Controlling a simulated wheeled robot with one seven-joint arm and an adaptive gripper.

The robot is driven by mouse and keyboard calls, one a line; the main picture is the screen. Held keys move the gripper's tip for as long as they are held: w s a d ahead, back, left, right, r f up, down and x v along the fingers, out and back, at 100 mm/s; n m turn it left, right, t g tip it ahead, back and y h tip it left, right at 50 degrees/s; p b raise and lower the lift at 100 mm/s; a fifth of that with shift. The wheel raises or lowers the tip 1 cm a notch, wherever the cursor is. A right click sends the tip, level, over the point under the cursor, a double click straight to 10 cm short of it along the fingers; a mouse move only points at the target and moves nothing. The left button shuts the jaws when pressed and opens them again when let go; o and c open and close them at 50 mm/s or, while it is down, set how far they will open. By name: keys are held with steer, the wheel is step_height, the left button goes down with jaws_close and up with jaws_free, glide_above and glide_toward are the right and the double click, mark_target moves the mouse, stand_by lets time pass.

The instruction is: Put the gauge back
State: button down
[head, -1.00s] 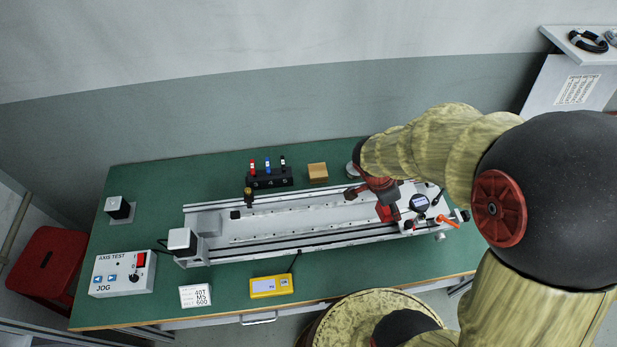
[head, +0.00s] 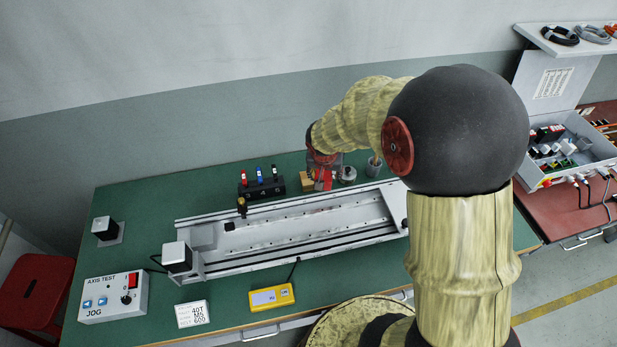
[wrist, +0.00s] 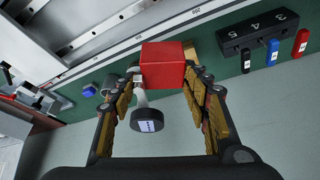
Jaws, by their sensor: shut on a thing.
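The gauge has a red block (wrist: 163,65) and a dark round dial with a small lit display (wrist: 149,121) on a pale arm, all in the wrist view. My gripper (wrist: 166,78) is shut on the red block, with a finger on each side. In the head view the red block (head: 326,179) shows below my wrist, behind the rail, beside a wooden block (head: 306,181). Whether it touches the bench I cannot tell. My arm hides the right end of the rail in the head view.
A driver rack (head: 262,187) stands left of the wooden block. A round grey item (head: 348,174) and a grey cup (head: 374,166) stand to the right. The long rail unit (head: 300,228) lies in front. A yellow meter (head: 271,297) lies near the front edge.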

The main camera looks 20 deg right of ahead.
steer(key=w+f, duration=0.3)
steer(key=w, duration=0.1)
steer(key=w+d+f+b, duration=0.1)
steer(key=w+f, duration=0.2)
steer(key=w, duration=0.2)
steer(key=w+f+b, duration=0.1)
steer(key=w+f, duration=0.2)
steer(key=w, duration=0.1)
steer(key=shift+w+d+f, duration=0.25)
steer(key=shift+w+d, duration=0.05)
steer(key=shift+w+f+b, duration=0.2)
steer(key=shift+f+b, duration=0.1)
steer(key=shift+b, duration=0.05)
steer(key=shift+f+b, duration=0.45)
steer(key=shift+f, duration=0.95)
steer(key=shift+f, duration=0.15)
steer(key=c, duration=0.9)
jaws_free()
